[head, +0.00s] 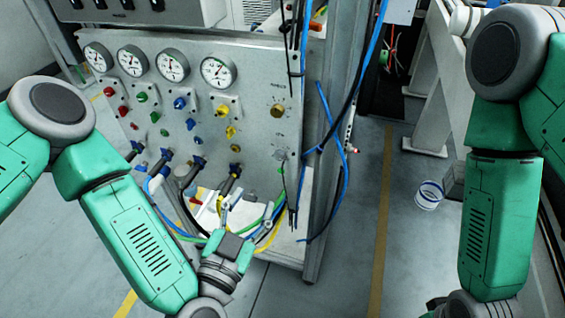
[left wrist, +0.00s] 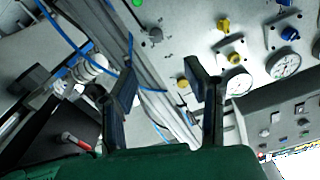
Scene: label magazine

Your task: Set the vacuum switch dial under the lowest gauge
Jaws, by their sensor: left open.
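A grey upright panel (head: 255,70) carries a row of round white gauges in the head view. The rightmost and lowest is the gauge (head: 218,72). Below it are a yellow knob (head: 222,110), a second yellow knob (head: 230,132) and a small brass knob (head: 235,148). A larger brass dial (head: 278,110) sits to their right; I cannot tell which is the vacuum switch dial. My left gripper (head: 246,215) is open and empty, low in front of the panel. In the left wrist view its fingers (left wrist: 160,77) stand apart, with a brass knob (left wrist: 182,83) beyond. My right gripper is out of view.
Blue, black and yellow hoses (head: 265,240) loop at the panel's foot near my left gripper. A metal post (head: 330,130) with blue cables (head: 346,180) stands right of the panel. A white bucket (head: 428,195) is on the floor.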

